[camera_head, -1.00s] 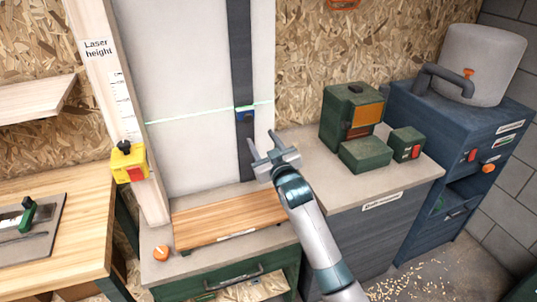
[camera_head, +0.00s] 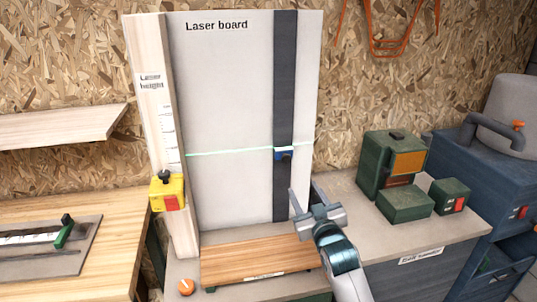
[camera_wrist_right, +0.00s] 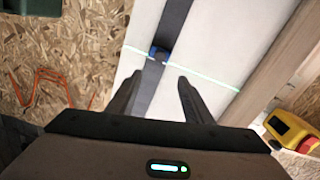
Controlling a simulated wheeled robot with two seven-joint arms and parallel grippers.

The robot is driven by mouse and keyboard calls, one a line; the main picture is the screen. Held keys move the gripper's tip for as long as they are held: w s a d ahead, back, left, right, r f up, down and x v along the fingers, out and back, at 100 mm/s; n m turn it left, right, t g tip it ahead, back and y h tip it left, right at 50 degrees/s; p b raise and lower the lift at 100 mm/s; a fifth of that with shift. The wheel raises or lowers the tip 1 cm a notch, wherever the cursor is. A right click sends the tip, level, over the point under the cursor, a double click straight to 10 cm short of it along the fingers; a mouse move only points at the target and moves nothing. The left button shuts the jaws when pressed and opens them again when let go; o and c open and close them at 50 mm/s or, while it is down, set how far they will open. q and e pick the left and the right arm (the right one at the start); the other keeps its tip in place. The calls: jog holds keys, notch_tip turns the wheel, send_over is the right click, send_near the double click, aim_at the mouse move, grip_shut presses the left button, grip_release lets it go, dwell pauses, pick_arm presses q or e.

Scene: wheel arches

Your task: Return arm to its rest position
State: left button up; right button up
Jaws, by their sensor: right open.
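My right gripper (camera_head: 304,201) is open and empty, in front of the lower right part of the laser board (camera_head: 230,100). In the right wrist view its two fingers (camera_wrist_right: 155,97) are apart with nothing between them. The board is white, with a dark vertical strip (camera_head: 284,80) that carries a small blue piece (camera_head: 284,153). A green laser line crosses the board level with the blue piece. The blue piece also shows in the right wrist view (camera_wrist_right: 158,54), beyond the fingers and apart from them. My left gripper is not in view.
A yellow box with a red button (camera_head: 167,192) is on the wooden post at left. A wooden board (camera_head: 255,262) and an orange knob (camera_head: 186,287) are below. Green boxes (camera_head: 405,204) stand on the right counter. A workbench (camera_head: 110,265) is at left.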

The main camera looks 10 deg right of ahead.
jog(key=s+f+g, duration=0.7)
jog(key=s+f, duration=1.3)
jog(key=s+f+m+g, duration=0.1)
jog(key=s+f+g, duration=0.3)
jog(key=s, duration=1)
jog(key=s+f+g, duration=0.4)
jog(key=s, duration=1)
notch_tip(320, 180, down, 30)
jog(key=s+r+b, duration=0.1)
jog(key=s+d+f+g+b, duration=0.1)
jog(key=s+d+f+g, duration=0.1)
jog(key=s+f, duration=1.6)
jog(key=shift+d+f+h, duration=0.3)
jog(key=shift+f, duration=0.2)
